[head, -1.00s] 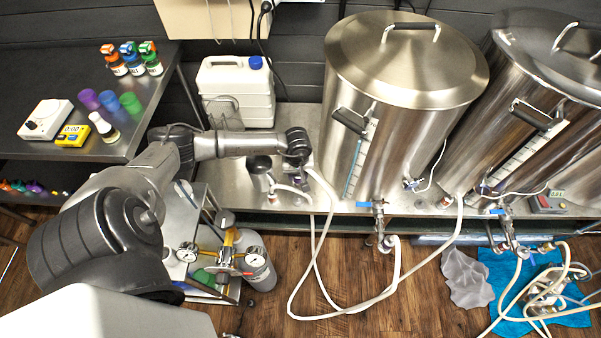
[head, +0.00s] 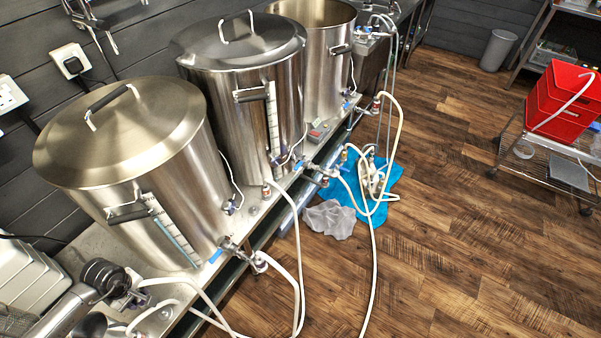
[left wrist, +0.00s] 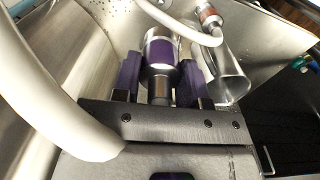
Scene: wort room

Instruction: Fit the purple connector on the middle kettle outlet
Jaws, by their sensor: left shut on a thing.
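My left gripper (left wrist: 159,68) is shut on the purple connector (left wrist: 161,50), a metal fitting with a purple band and a pale hose. In the head view my left gripper (head: 128,296) is at the lower left, low over the bench beside the nearest kettle; the connector is too small to make out clearly there. The middle kettle (head: 235,85) stands farther along the bench, lidded. Its outlet valve (head: 312,171) is at its lower front, well apart from my gripper. Whether that outlet's end is free is hard to tell. My right gripper is not in view.
The nearest kettle (head: 125,140) with its valve (head: 230,246) stands between my gripper and the middle kettle. Pale hoses (head: 298,270) loop off the bench front. A grey cloth (head: 330,219) and blue cloth (head: 385,185) lie on the floor.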

